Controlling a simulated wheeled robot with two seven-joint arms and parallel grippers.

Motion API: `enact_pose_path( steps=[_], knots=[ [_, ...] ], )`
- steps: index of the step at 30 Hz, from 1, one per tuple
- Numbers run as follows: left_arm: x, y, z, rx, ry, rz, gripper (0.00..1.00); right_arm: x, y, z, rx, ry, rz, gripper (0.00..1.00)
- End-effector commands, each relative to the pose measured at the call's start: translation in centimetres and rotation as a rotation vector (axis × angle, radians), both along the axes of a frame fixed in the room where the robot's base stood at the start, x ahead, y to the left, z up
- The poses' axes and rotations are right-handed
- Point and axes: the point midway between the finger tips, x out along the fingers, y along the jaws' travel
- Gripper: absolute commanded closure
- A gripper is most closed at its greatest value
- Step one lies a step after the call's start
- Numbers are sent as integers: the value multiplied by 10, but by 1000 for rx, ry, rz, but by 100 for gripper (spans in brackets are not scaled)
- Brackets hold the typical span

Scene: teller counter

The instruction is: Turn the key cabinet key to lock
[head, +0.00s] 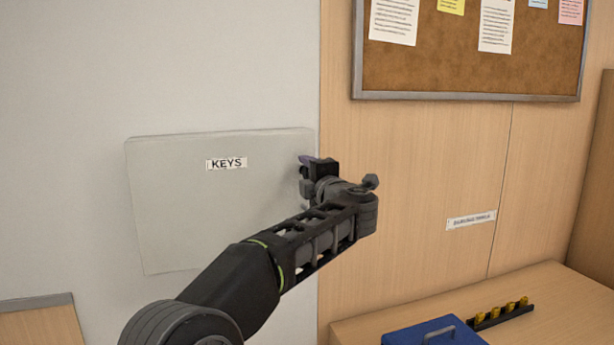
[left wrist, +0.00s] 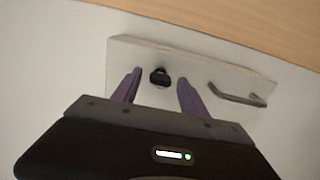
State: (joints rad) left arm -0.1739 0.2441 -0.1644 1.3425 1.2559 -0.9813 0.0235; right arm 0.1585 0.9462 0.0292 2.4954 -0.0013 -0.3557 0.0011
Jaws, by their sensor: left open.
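The key cabinet (head: 190,215) is a flat pale panel with a KEYS label (head: 227,164), mounted on the wall in the head view. In the left wrist view, the cabinet door (left wrist: 200,66) shows with a dark key (left wrist: 159,76) in it and a grey bar handle (left wrist: 238,96) to the key's right. My left gripper (head: 304,172) is at the cabinet's right edge and hides the key in the head view. In the left wrist view its purple fingers (left wrist: 157,92) are open, one on each side of the key, with gaps between them and it. My right gripper is not in view.
A framed cork board (head: 470,50) with several papers hangs at the upper right. Below right, a wooden counter (head: 545,290) holds a blue box (head: 430,333) with a handle and a dark strip with several yellow pieces (head: 500,314). A small label (head: 470,219) is on the wood panel.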

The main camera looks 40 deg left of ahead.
Motion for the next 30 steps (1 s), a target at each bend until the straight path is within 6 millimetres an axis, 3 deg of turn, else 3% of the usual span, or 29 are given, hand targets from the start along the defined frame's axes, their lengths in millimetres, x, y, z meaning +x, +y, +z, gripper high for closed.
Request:
enact_pose_path(
  steps=[5,18,30],
  knots=[
    [-5,-8,-1,-1,-2,-2,49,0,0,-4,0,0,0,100],
    [-41,-60,-1,0,0,-1,49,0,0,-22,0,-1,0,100],
    [-44,-64,0,0,0,0,49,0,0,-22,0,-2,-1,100]
  ],
)
